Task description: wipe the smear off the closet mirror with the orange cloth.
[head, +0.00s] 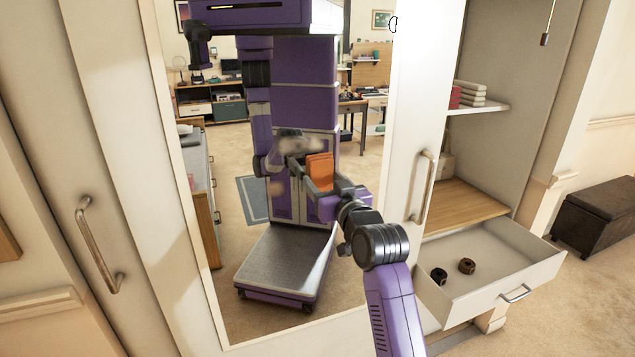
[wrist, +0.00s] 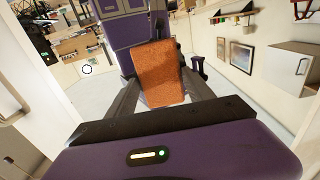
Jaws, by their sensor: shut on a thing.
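The closet mirror (head: 240,130) fills the middle of the head view and reflects the room and my own purple body. A blurry grey-brown smear (head: 298,143) shows on the glass, just above and left of the cloth. The orange cloth (head: 320,170) is folded into an upright pad; in the wrist view (wrist: 160,75) it stands between the two dark fingers. My gripper (head: 318,178) is shut on the cloth, in front of the mirror's middle. I cannot tell whether the cloth touches the glass.
Right of the mirror, an open drawer (head: 500,262) sticks out, holding two small dark objects (head: 467,265). Above it is an open shelf (head: 482,108) with folded items. Metal handles flank the mirror at left (head: 97,245) and right (head: 424,187). A dark ottoman (head: 602,215) stands far right.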

